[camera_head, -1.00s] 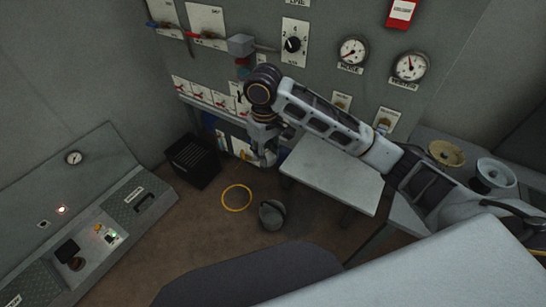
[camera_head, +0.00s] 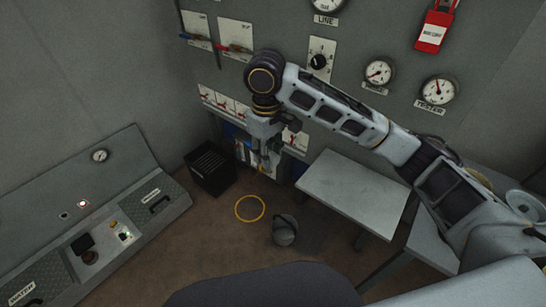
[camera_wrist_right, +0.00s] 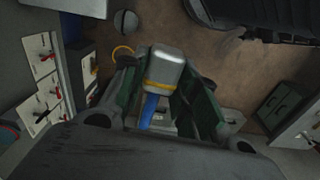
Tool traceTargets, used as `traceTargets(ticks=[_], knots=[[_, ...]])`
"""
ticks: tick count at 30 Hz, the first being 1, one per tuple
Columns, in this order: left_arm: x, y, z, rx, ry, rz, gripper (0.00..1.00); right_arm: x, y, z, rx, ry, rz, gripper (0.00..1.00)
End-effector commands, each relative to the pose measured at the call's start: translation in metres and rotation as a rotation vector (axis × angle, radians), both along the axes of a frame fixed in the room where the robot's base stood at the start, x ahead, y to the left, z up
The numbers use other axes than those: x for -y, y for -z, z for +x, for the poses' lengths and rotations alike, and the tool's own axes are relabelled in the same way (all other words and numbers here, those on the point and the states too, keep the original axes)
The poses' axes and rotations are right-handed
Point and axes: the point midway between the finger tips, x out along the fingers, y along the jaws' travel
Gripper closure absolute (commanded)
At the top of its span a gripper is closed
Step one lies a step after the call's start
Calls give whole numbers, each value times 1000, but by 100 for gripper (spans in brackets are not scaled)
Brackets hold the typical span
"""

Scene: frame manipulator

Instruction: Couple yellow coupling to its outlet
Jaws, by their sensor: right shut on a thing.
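My right gripper (camera_head: 265,158) points down in front of the wall panel's lower part. In the right wrist view, my right gripper (camera_wrist_right: 165,100) is shut on a pale grey coupling (camera_wrist_right: 166,66) with a yellow band; a blue piece shows below the band, between the fingers. The coupling cannot be made out clearly in the head view. The lower recess (camera_head: 243,150), with blue, white and yellow parts, is partly behind the gripper. I cannot tell which part is the yellow coupling's outlet. My left gripper is not in view.
A yellow ring (camera_head: 250,208) and a grey bucket (camera_head: 285,230) are on the brown floor. A black box (camera_head: 211,168) stands left of the recess. A grey table (camera_head: 352,190) stands at the right. A sloped console (camera_head: 110,215) is at the left.

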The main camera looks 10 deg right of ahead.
Motion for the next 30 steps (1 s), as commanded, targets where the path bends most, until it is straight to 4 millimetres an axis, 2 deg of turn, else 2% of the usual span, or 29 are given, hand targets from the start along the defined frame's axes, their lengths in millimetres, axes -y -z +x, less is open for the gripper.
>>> traceTargets(ticks=[3, 11, 30], knots=[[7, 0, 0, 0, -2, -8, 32, -6, -10, 0, 2, -27, 2, 91], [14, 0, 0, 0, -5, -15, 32, -12, -18, -1, 0, -58, 0, 91], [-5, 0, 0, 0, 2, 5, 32, -17, -15, 2, 0, -86, 1, 91]])
